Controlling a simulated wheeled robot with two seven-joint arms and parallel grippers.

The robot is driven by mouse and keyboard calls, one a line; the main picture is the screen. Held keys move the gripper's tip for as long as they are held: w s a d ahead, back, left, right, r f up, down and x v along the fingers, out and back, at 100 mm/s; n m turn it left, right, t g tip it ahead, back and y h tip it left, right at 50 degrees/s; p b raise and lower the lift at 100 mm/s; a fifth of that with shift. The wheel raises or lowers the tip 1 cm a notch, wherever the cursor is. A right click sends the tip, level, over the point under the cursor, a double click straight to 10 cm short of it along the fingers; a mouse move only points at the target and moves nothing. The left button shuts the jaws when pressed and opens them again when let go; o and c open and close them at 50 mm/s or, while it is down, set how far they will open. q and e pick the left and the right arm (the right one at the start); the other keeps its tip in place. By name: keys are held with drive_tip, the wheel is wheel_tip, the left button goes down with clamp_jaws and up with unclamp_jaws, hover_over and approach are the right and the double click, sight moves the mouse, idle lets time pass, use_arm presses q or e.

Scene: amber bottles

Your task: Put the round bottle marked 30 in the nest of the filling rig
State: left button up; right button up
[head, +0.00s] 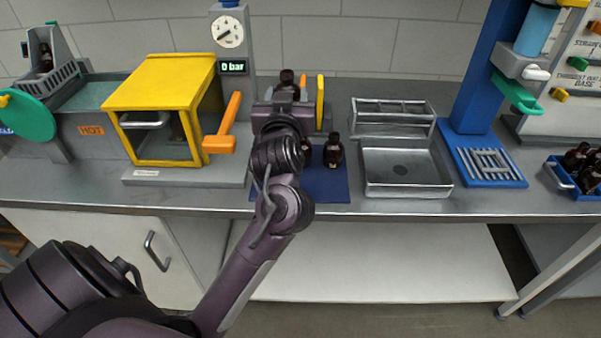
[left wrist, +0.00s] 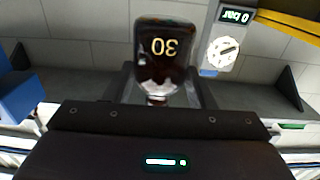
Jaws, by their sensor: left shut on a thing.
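My left gripper (head: 286,98) is shut on a dark amber bottle (head: 287,79) and holds it above the back of the blue mat. In the left wrist view this bottle (left wrist: 166,50) shows the yellow number 30, upside down in the picture, between the fingers (left wrist: 162,88). The likely filling rig is the blue column (head: 484,75) at the right, with a light-blue cylinder and a green part over a blue slatted base (head: 487,166). I cannot make out a nest there. My right gripper is not in view.
Two amber bottles (head: 333,152) stand on the blue mat (head: 326,186), partly behind my arm. A metal tray (head: 403,190) and wire rack (head: 392,117) stand right of it. A yellow box (head: 160,92) and orange lever (head: 229,122) are left. A blue crate (head: 561,176) of bottles is far right.

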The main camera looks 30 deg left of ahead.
use_arm(q)
drive_tip(key=shift+w+a+f, duration=0.1)
drive_tip(key=shift+a+f, duration=0.05)
drive_tip(key=shift+a, duration=0.05)
wheel_tip(320, 180, down, 19)
drive_tip(key=shift+f+p, duration=0.1)
drive_tip(key=shift+p, duration=0.25)
drive_tip(key=shift+f, duration=0.1)
drive_tip(key=o, duration=1)
